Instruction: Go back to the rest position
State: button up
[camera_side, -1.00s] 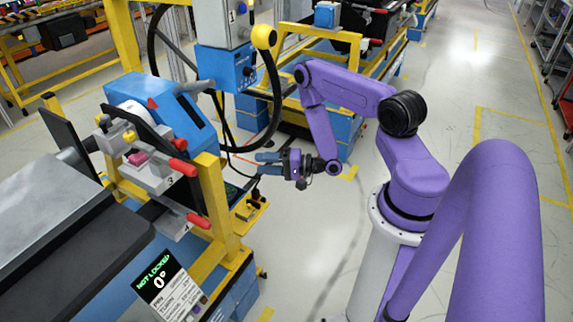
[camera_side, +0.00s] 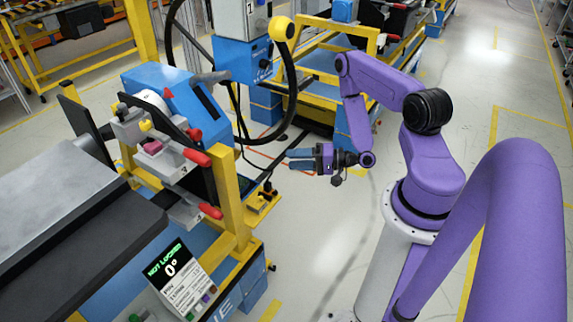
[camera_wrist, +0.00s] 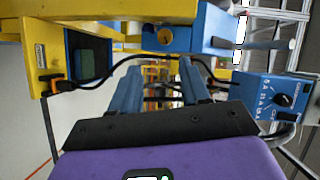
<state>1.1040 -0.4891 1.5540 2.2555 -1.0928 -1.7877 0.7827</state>
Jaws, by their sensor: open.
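My gripper (camera_side: 300,158) is at the centre of the side view, at the end of my purple arm. Its blue fingers point left toward the dashboard station and are apart from it. In the wrist view my two blue fingers (camera_wrist: 158,85) stand apart with nothing between them. The station carries a blue housing (camera_side: 170,95) and a clamp with red-tipped handles (camera_side: 197,158) and a pink part (camera_side: 152,147). A panel (camera_side: 178,285) below reads "NOT LOCKED" and 0°.
A yellow post (camera_side: 228,195) and a black cable loop (camera_side: 292,95) stand left of my gripper. A blue control box (camera_wrist: 270,98) is at the right of the wrist view. The grey floor (camera_side: 325,235) below my gripper is clear.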

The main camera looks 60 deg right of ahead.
jog(key=w+a+n+g, duration=0.5)
jog(key=a+n+g, duration=0.25)
jog(key=n, duration=0.25)
jog(key=a+r+n+g+h, duration=0.2)
jog(key=a+r+n+h, duration=0.2)
jog(key=a+r+n, duration=0.25)
jog(key=s+a+r+n+g+h, duration=0.1)
jog(key=s+r+n+g, duration=0.1)
jog(key=s+r, duration=0.6)
jog(key=s+a+r+n+g+h, duration=0.2)
jog(key=s+r, duration=0.5)
jog(key=s, duration=0.9)
jog(key=n+g, duration=0.1)
jog(key=n, duration=0.1)
jog(key=shift+s+r+n, duration=0.2)
jog(key=shift+r+n, duration=0.15)
jog(key=shift+r, duration=0.05)
